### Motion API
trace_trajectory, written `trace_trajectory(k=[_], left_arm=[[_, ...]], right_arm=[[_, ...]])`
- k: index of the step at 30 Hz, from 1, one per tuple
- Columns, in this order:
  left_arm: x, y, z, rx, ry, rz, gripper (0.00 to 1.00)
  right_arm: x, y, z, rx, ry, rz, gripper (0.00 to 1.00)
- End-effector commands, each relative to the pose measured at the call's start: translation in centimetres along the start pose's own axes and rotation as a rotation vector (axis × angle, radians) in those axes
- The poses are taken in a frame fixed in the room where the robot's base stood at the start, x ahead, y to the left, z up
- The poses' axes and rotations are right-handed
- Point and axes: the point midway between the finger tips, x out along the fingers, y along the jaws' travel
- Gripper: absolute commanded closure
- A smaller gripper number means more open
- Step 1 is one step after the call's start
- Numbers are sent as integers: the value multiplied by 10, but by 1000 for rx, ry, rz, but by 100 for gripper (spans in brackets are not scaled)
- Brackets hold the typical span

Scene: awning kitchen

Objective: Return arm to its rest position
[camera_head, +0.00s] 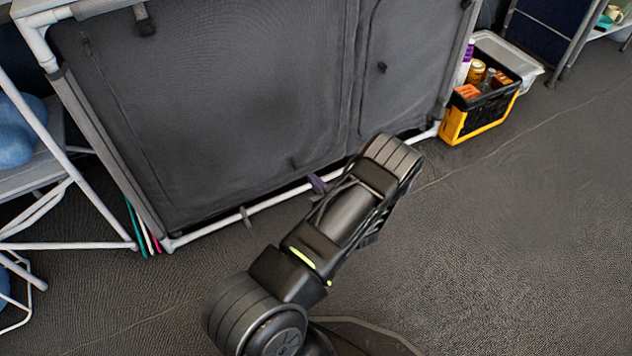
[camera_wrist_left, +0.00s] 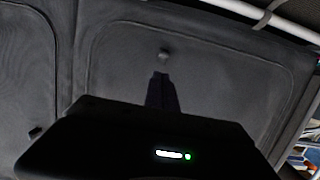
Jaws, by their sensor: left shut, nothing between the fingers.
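My left arm (camera_head: 340,215) rises from the bottom middle of the head view and reaches up and right, in front of the dark fabric cabinet. Its fingers cannot be made out in that view. In the left wrist view my left gripper (camera_wrist_left: 162,78) shows as a narrow dark shape with the fingers together and nothing between them. It points at the cabinet's grey fabric panels, with no visible contact. My right gripper is in neither view.
The fabric cabinet (camera_head: 220,90) has a white tube frame. A black and yellow crate (camera_head: 482,112) with bottles stands at its right end. A folding rack (camera_head: 55,190) is at the left. The dark floor (camera_head: 520,230) at right is clear.

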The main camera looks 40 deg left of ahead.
Motion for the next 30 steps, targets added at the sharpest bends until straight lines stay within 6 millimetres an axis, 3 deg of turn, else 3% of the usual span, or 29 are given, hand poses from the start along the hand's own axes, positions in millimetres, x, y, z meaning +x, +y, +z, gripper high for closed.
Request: trace_trajectory(k=[11, 14, 17, 20, 23, 24, 27, 30], left_arm=[[-1, 1, 2, 4, -11, 6, 100], [-9, 3, 14, 24, -73, 35, 100], [-29, 9, 39, 69, -204, 103, 100], [-70, 16, 74, 136, -397, 211, 100], [-133, 22, 108, 220, -621, 353, 100], [-163, 22, 119, 258, -712, 416, 100], [-237, 18, 135, 351, -907, 573, 100], [-301, 6, 139, 440, -1053, 710, 100]], right_arm=[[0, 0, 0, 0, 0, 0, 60], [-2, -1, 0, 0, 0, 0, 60], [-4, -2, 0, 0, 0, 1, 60], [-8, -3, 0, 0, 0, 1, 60], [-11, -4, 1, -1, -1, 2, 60], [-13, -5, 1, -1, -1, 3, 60], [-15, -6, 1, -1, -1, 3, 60], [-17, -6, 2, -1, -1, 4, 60]])
